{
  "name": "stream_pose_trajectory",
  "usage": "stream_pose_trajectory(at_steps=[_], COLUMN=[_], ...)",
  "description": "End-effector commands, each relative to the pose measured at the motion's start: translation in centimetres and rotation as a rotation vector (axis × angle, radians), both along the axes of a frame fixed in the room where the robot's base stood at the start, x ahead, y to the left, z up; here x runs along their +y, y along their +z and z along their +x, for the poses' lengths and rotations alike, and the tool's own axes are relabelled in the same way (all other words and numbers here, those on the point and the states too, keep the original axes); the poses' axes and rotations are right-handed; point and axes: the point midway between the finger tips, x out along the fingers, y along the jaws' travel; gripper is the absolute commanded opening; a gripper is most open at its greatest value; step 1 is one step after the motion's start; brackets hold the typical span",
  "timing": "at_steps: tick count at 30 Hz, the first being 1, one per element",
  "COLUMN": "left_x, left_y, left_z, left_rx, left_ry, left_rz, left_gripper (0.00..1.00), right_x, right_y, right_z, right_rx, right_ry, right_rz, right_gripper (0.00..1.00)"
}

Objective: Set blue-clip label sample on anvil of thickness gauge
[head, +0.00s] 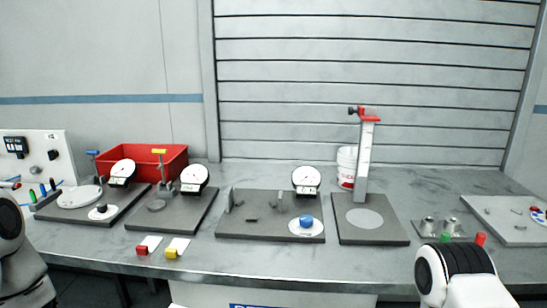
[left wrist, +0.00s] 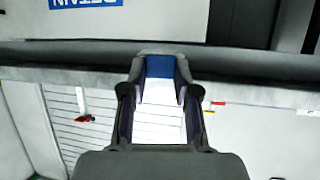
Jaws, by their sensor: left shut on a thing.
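In the left wrist view my left gripper (left wrist: 161,66) is shut on a blue clip (left wrist: 160,67) between its fingertips. I cannot tell the label sheet apart from the pale background there. In the head view only part of my left arm shows at the left edge; that gripper is out of frame. I cannot tell surely which is the thickness gauge. My right gripper is not in view.
Samples with a red clip (head: 142,250) and a yellow clip (head: 171,252) lie near the front edge of the table (head: 300,262). A red bin (head: 160,158) stands behind the gauges. A tall stand (head: 365,160) and white bucket (head: 346,165) are right of centre.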

Motion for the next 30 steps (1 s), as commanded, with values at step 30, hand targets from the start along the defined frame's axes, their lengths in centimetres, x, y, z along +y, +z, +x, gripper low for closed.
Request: stream_pose_trajectory(at_steps=[30], left_x=[-5.3], left_y=[-1.1], left_z=[-0.4], left_rx=[0.002], left_ry=[0.086], left_rz=[-0.005], left_gripper=[0.12], right_x=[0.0], right_y=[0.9], right_z=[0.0], right_rx=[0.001], right_ry=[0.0], right_rz=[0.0], right_gripper=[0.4])
